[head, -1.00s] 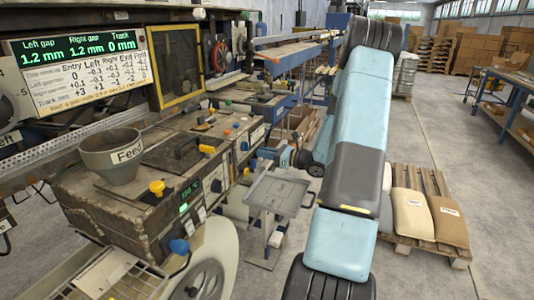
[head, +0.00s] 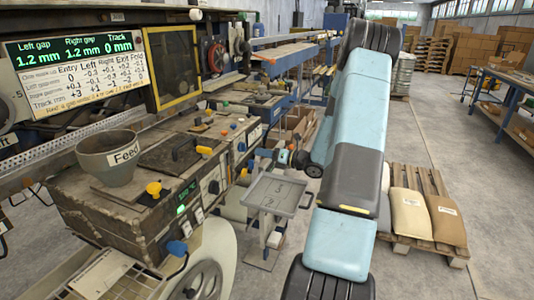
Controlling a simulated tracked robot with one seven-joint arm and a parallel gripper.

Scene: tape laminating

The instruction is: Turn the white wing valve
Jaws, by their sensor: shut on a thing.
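My arm runs down the middle of the head view. Its wrist bends left toward the side of the long machine. My gripper (head: 264,153) is small and partly hidden there, at the machine's front side just above a grey tray. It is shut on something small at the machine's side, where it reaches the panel. The white wing valve cannot be made out clearly; my gripper and wrist cover that spot. Its turn angle cannot be read.
The grey tray (head: 256,198) on a stand is close below my wrist. A Feed hopper (head: 107,165) and blue and yellow knobs are on the near machine. A pallet with sacks (head: 410,207) stands right of my arm. The display (head: 75,48) reads gaps 1.2 mm, track 0 mm.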

